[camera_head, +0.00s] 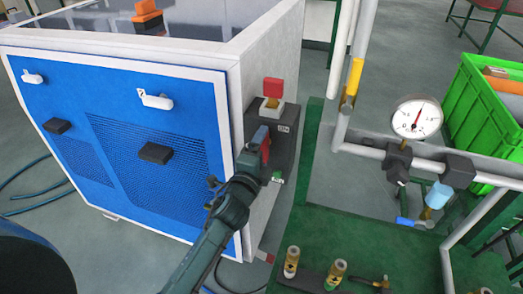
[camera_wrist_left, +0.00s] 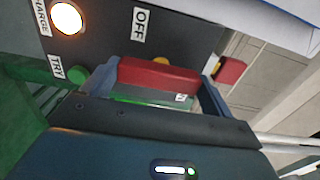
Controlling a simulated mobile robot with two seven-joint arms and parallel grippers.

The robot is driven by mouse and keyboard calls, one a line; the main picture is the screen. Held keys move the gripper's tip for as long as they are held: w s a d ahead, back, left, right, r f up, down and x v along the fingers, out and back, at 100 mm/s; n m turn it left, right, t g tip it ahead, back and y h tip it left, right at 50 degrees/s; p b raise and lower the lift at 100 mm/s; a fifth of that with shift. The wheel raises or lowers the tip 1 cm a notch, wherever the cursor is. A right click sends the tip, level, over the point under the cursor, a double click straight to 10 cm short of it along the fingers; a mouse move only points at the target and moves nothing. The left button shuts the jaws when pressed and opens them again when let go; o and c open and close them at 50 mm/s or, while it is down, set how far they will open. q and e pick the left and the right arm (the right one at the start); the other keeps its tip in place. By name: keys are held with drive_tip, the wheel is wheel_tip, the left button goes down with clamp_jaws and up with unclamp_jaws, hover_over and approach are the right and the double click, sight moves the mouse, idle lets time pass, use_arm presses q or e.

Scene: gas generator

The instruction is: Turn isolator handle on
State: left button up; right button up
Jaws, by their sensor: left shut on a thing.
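The isolator handle is a red bar (camera_wrist_left: 158,76) on the dark control box (camera_head: 290,150) at the side of the blue-and-white cabinet. My left gripper (camera_head: 262,145) reaches it from the front. In the left wrist view my left gripper (camera_wrist_left: 160,82) is shut on the red handle, with a blue-grey finger at each end of it. An OFF label (camera_wrist_left: 140,22) and an ON label (camera_head: 284,128) show on the box. The handle's pivot is hidden. My right gripper is not in view.
A lit lamp (camera_wrist_left: 67,18) and a green button (camera_wrist_left: 66,68) by a TRY label are close to the fingers. A red block (camera_head: 273,87) tops the box. A green frame (camera_head: 308,150) and pipes with a gauge (camera_head: 417,118) stand right. A green crate (camera_head: 480,125) is beyond.

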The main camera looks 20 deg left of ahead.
use_arm(q)
drive_tip(key=o, duration=0.8)
drive_tip(key=s+b, duration=0.1)
drive_tip(key=s, duration=1.2)
drive_tip(key=shift+s+a, duration=0.15)
drive_tip(key=shift+a, duration=0.1)
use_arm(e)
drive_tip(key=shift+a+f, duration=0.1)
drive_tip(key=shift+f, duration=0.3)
use_arm(q)
drive_tip(key=s+d+f+n+g+h+p, duration=0.2)
drive_tip(key=s+f+n+g+p, duration=0.3)
drive_tip(key=s+f+n, duration=0.7)
drive_tip(key=n+g, duration=0.2)
drive_tip(key=n, duration=0.1)
drive_tip(key=shift+s+f+h, duration=0.15)
drive_tip(key=shift+f+h, duration=0.1)
drive_tip(key=shift+h, duration=0.05)
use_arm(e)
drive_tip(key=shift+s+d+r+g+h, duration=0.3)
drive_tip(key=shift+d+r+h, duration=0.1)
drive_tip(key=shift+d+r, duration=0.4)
